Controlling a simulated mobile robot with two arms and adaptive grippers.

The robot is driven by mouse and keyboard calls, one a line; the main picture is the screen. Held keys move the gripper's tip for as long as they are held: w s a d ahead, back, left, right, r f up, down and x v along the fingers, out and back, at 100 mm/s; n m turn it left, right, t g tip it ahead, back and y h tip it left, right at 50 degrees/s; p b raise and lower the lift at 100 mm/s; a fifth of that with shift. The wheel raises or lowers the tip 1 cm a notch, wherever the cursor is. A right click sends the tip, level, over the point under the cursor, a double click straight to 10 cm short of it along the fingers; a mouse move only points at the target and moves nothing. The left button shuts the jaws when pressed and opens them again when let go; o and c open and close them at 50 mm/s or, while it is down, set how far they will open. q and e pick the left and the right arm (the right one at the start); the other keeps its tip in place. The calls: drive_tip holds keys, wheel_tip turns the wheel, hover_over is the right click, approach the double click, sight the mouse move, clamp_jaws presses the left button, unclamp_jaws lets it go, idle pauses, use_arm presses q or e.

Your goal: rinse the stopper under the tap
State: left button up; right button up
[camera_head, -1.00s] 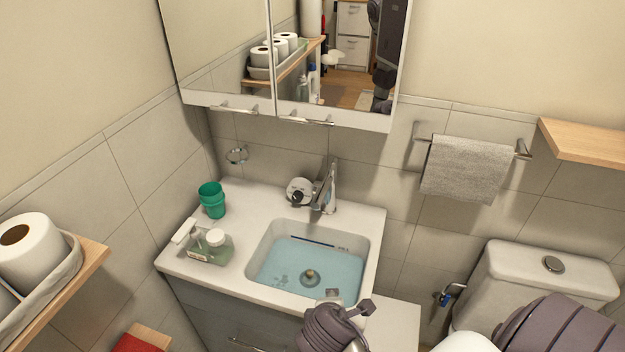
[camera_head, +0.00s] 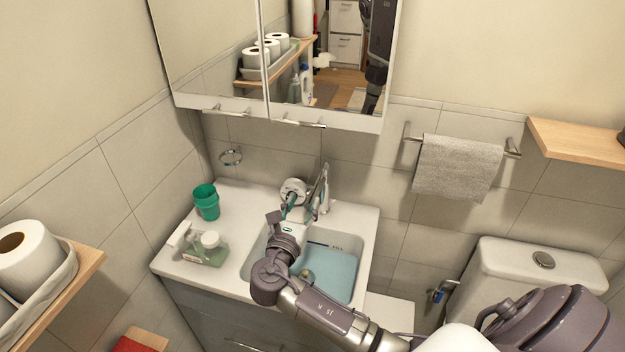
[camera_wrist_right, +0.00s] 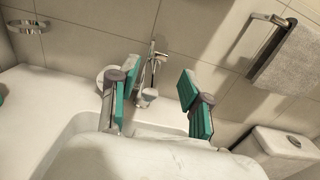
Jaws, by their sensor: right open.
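The stopper appears to be the small round brass-coloured piece (camera_head: 306,275) on the floor of the white sink (camera_head: 366,262), under bluish water; my right arm partly hides it in the head view. The tap (camera_head: 325,186) stands at the back rim of the sink. My right gripper (camera_head: 303,204) is over the back of the sink, close to the tap, with its green-padded fingers apart and nothing between them. In the right wrist view the open fingers (camera_wrist_right: 158,95) frame the tap (camera_wrist_right: 151,72) behind them. My left gripper is not in view.
A round white item (camera_head: 293,188) with a dark centre stands beside the tap. The mirror cabinet (camera_head: 290,112) hangs above. A towel (camera_head: 458,168) and toilet (camera_head: 500,262) are right.

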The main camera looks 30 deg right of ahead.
sight(312, 180)
drive_tip(key=p+x, duration=0.1)
drive_tip(key=x, duration=0.7)
drive_tip(key=shift+w+d, duration=0.2)
drive_tip(key=shift+d, duration=0.05)
clamp_jaws()
